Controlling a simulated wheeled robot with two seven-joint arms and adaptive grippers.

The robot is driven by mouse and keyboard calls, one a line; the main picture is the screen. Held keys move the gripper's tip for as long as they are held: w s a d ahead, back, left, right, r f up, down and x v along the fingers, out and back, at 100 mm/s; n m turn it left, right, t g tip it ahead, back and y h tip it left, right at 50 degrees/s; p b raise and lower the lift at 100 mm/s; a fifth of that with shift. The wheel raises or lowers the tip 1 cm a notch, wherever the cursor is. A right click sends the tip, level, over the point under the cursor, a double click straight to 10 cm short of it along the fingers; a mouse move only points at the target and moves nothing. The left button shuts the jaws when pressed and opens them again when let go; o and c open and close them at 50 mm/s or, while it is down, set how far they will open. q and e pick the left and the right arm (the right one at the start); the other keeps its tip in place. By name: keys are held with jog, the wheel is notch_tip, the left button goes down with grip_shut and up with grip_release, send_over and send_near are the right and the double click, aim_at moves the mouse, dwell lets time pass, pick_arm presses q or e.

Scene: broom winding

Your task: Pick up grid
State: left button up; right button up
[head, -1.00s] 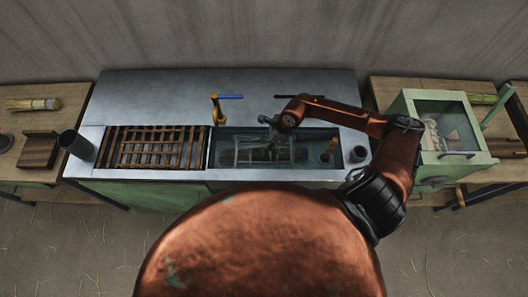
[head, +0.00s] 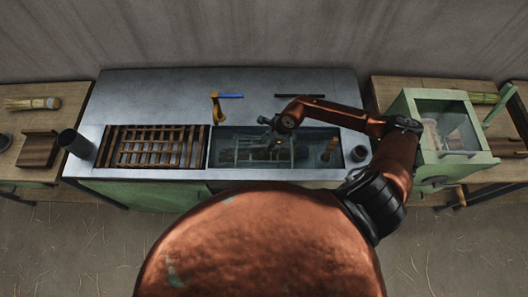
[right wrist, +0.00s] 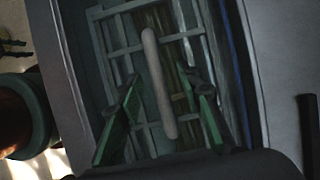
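The grid (right wrist: 122,50) is a pale grey-green lattice of bars with a light rounded handle bar (right wrist: 150,50). In the head view the grid (head: 242,150) sits low inside the dark basin, partly hidden by my right gripper (head: 277,147). In the right wrist view the two green fingers of my right gripper (right wrist: 160,86) are apart, one on each side of the handle. I see no clear contact between fingers and handle. Brownish stalk-like material shows beneath the grid. My left gripper is not in view.
The basin rim (head: 290,174) surrounds the grid closely. A dark cup (head: 358,154) is at right, and a green glazed box (head: 445,130) stands farther right.

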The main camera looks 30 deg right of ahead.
jog(key=shift+c, duration=0.2)
grip_shut()
jog(key=shift+r, duration=0.1)
dwell(0.6)
